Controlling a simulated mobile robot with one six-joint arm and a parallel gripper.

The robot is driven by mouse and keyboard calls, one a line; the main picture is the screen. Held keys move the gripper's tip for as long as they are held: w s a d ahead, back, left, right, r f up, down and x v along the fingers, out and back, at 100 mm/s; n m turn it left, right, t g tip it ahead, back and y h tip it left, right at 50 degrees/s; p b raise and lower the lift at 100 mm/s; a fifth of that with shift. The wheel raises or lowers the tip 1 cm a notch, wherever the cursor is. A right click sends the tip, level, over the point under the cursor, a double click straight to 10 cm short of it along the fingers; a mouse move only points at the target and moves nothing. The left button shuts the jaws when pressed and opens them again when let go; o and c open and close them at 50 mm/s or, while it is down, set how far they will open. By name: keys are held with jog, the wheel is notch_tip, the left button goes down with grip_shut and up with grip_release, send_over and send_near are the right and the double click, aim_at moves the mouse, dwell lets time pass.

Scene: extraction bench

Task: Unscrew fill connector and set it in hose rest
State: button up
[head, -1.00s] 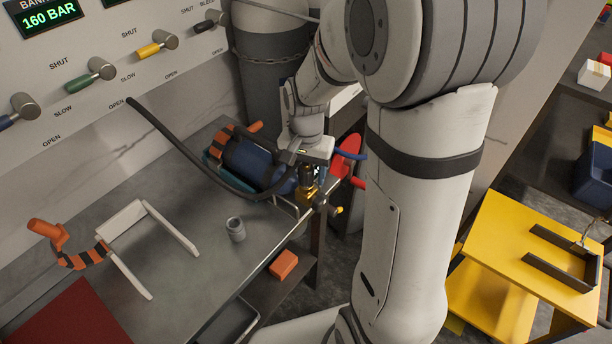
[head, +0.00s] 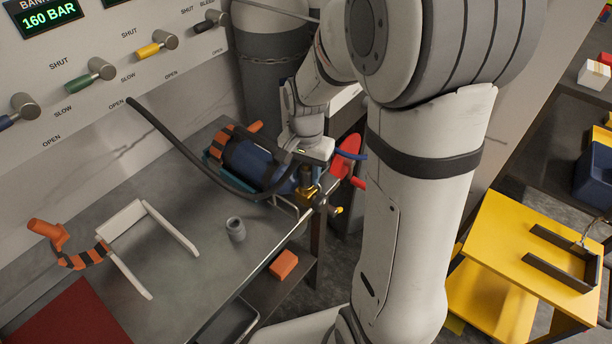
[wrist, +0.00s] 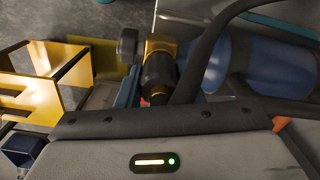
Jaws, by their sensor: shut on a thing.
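My gripper (head: 311,168) is at the valve end of a blue cylinder (head: 250,163) lying on the bench. It is shut on what appears to be the fill connector (wrist: 159,74), a dark round piece in line with the brass valve (wrist: 163,47). The brass also shows below my gripper in the head view (head: 308,192). The connector is largely hidden in the head view, and I cannot tell if its thread is engaged. A black hose (head: 190,155) runs from the panel to my gripper. A grey cup-like socket (head: 236,229) on the bench may be the hose rest.
A white U-shaped bracket (head: 126,215) and an orange-handled striped strap (head: 80,260) are on the bench at left. A red mat (head: 70,315) lies at the front left. A red disc (head: 347,155) is right of my gripper. Bare bench surrounds the grey socket.

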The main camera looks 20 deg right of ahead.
jog(key=n, duration=0.4)
jog(key=shift+r+p, duration=1.55)
jog(key=shift+r, duration=0.5)
jog(key=shift+r+p, duration=1.3)
jog(key=shift+r, duration=0.5)
jog(key=shift+f, duration=0.1)
jog(key=shift+a+f, duration=0.2)
jog(key=shift+a, duration=0.4)
jog(key=shift+m, duration=0.3)
jog(key=s+a+f+b, duration=0.1)
jog(key=a, duration=0.4)
jog(key=s+a+f+b, duration=0.1)
jog(key=a+f+b, duration=0.1)
jog(key=a, duration=0.4)
jog(key=s+a+f+b, duration=0.1)
jog(key=a+f, duration=0.1)
jog(key=a, duration=0.4)
jog(key=shift+s+a+f, duration=0.1)
jog(key=shift+a+f, duration=0.05)
jog(key=shift+a, duration=0.1)
